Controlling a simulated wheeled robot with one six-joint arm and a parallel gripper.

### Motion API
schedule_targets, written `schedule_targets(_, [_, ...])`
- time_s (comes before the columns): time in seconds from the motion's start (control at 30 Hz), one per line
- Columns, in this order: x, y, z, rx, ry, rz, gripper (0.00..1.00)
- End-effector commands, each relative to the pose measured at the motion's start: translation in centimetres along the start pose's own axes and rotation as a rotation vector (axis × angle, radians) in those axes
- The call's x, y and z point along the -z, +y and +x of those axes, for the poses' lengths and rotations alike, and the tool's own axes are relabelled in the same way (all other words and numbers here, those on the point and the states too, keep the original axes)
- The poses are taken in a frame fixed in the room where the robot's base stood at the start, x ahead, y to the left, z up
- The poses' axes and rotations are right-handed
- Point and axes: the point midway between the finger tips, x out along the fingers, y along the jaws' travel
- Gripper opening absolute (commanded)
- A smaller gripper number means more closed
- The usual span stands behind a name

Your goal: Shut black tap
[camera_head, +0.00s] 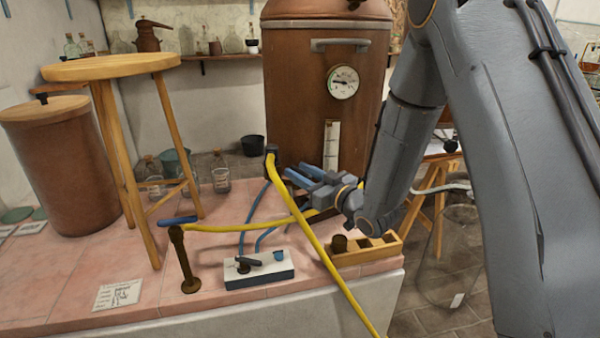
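A small white and dark-blue block (260,273) lies on the pink tiled bench. A short black tap lever (247,262) lies across its top at a slant, and a blue piece (279,255) sits at its right end. Whether the black tap is open or shut is not clear from here. My gripper (303,175) is behind and to the right of the block, in front of the copper still. Its two blue fingers point to the upper left and look apart, with nothing seen between them. A yellow hose passes in front of part of my gripper.
A yellow hose (318,240) crosses between my gripper and the block. Blue hoses (243,235) rise behind the block. A brown post (184,262) with a blue lever (178,220) stands left. A wooden box (388,248) lies right. A stool (112,67) and copper still (290,90) stand behind.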

Motion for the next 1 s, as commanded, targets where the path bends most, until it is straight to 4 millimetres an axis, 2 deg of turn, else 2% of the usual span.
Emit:
schedule_targets(0.27, [-0.02,-0.08,0.17,0.001,-0.001,0.0,0.31])
schedule_targets(0.4, [-0.02,-0.09,0.17,0.001,-0.001,0.0,0.07])
schedule_targets(0.47, [-0.03,-0.09,0.17,0.001,-0.001,0.0,0.0])
schedule_targets(0.77, [-0.06,0.09,0.13,0.03,0.0,-0.001,0.0])
schedule_targets(1.0, [-0.13,0.39,0.18,0.157,0.003,-0.002,0.0])
